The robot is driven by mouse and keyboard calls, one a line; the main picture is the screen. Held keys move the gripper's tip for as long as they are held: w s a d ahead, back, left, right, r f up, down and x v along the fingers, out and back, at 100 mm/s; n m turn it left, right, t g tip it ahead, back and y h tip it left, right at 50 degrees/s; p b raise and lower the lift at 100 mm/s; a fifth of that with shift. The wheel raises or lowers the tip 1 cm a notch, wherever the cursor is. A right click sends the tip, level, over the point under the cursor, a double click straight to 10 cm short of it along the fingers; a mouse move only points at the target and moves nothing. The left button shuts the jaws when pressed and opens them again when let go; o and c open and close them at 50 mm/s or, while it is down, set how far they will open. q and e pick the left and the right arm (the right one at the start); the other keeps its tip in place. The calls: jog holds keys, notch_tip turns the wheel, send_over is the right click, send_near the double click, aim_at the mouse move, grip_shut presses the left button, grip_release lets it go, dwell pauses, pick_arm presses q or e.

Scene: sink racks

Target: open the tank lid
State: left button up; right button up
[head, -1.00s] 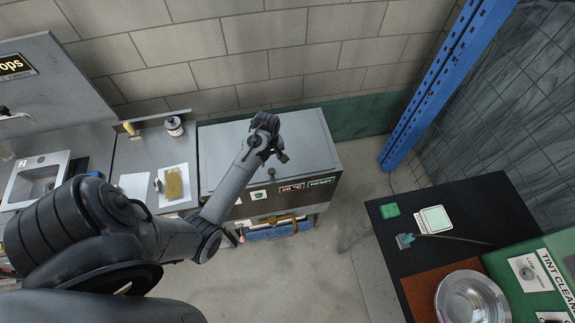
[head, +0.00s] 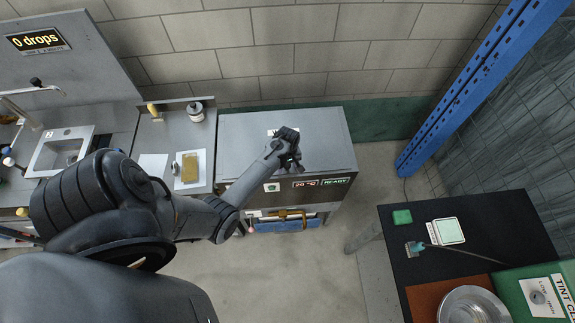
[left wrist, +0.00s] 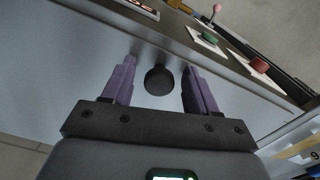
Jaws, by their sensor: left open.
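The tank is a grey metal box with a flat lid (head: 325,127) against the back wall; the lid looks closed. Its front panel shows a temperature display and READY (head: 336,181). In the left wrist view, a round dark knob (left wrist: 158,80) stands on the lid (left wrist: 60,60) near the front edge. My left gripper (head: 290,163) is over the front part of the lid. In the wrist view its two purple fingers (left wrist: 160,63) are open, one on each side of the knob. Contact with the knob cannot be told. My arm hides the knob in the head view.
A green button (left wrist: 209,37) and a red one (left wrist: 259,64) sit on the front panel. A sink (head: 62,150) and a tray (head: 190,168) are at left. A blue post (head: 470,85) and black table (head: 480,220) are at right. Floor between is clear.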

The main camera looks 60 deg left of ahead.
pick_arm(q)
jog(key=shift+c, duration=0.3)
grip_shut()
jog(key=shift+w+r, duration=0.1)
